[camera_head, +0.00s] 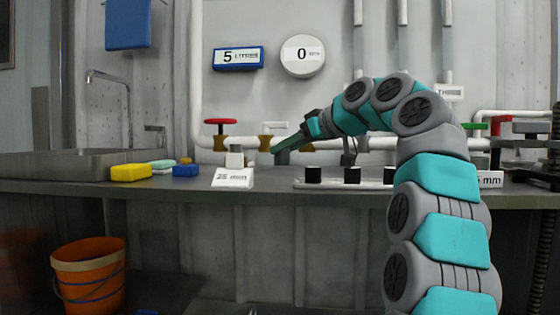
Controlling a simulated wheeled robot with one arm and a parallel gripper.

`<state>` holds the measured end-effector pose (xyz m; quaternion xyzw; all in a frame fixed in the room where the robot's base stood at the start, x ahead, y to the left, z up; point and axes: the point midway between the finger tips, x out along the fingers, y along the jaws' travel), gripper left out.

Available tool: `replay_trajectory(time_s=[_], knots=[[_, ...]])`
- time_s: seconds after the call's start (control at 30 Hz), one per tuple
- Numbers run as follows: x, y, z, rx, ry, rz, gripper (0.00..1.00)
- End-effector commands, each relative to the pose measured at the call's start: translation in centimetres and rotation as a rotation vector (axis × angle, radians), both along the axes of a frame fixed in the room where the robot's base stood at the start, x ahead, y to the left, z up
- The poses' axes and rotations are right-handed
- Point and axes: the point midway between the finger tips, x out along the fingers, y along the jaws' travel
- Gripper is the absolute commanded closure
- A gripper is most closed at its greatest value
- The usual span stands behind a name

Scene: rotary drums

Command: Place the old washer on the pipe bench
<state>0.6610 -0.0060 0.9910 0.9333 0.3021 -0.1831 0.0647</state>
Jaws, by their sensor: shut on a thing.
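My gripper (280,146) reaches left from my arm, above the worktop and in front of the wall pipes. Its dark green, narrow end points down to the left. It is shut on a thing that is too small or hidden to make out. I cannot pick out the old washer in this view. A long dark grey worktop (265,186) runs below the pipes. No surface is labelled as the pipe bench, so I cannot tell whether this is it.
A white "25 mm" sign (232,178) stands on the worktop. A pale strip (332,184) with black cylinders (313,174) lies right of it. Sponges (131,173) lie beside the sink (60,164). An orange bucket (89,278) stands below. Dark equipment (535,150) is at right.

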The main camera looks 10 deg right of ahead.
Motion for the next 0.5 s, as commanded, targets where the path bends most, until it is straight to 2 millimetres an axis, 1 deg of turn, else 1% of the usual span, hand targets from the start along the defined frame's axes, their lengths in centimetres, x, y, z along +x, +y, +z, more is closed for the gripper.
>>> replay_trajectory(time_s=[0.03,0.3,0.4,0.5], knots=[[0.9,0.0,-0.1,-0.001,0.003,0.000,1.00],[4.8,-0.1,-0.1,0.000,0.005,-0.002,1.00],[6.4,0.0,-0.5,-0.001,0.007,0.001,1.00],[7.6,0.1,-0.5,-0.001,0.005,0.000,1.00]])
